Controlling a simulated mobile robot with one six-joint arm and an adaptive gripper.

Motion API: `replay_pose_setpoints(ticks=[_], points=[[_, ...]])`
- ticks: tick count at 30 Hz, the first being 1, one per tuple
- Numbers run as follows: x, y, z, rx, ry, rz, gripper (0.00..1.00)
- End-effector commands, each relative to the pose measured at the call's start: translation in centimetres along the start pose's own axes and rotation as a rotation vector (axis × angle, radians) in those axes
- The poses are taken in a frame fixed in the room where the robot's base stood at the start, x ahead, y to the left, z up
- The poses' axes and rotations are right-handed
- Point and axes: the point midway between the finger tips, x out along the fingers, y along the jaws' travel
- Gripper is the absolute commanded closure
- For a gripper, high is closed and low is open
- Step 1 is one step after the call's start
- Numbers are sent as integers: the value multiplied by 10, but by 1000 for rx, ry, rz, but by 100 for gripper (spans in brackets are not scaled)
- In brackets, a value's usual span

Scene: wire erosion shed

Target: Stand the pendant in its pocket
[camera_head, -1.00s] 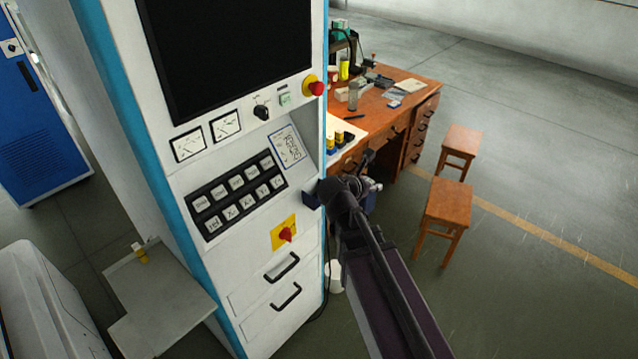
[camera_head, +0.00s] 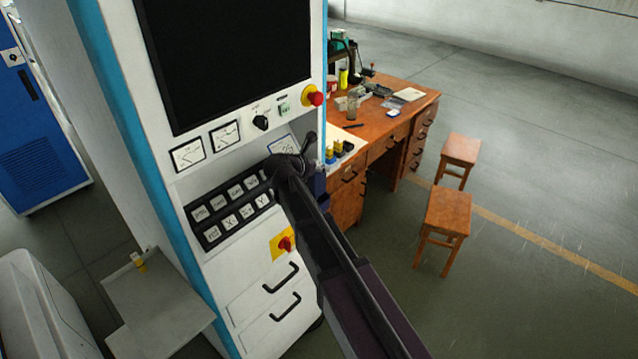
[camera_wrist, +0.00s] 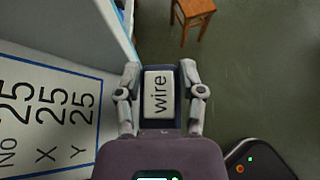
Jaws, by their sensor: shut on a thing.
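In the wrist view my gripper (camera_wrist: 160,95) is shut on a block with a white face lettered "wire" (camera_wrist: 158,94), which I take to be the pendant. Its dark rim shows between the two fingers, and its lower part is hidden by my wrist. In the head view my arm's end crosses the front of the white machine console, and the held thing cannot be made out there. I cannot make out the pocket in either current view.
A blue-bordered sheet with numbers (camera_wrist: 45,118) lies close to the left of my gripper; it is partly hidden on the console (camera_head: 283,144). A red stop button (camera_head: 313,97) juts out above. A wooden desk (camera_head: 390,122) and two stools (camera_head: 447,215) stand right, with open floor around.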

Motion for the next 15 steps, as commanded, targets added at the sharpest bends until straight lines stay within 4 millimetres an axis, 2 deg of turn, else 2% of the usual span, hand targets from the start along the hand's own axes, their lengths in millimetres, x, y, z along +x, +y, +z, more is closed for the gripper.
replay_pose_setpoints(ticks=[1, 6, 15], points=[[4, 5, -6, 0, -1, -1, 100], [12, 1, -21, 0, -1, -1, 100], [16, 1, -27, 0, 0, -1, 100]])
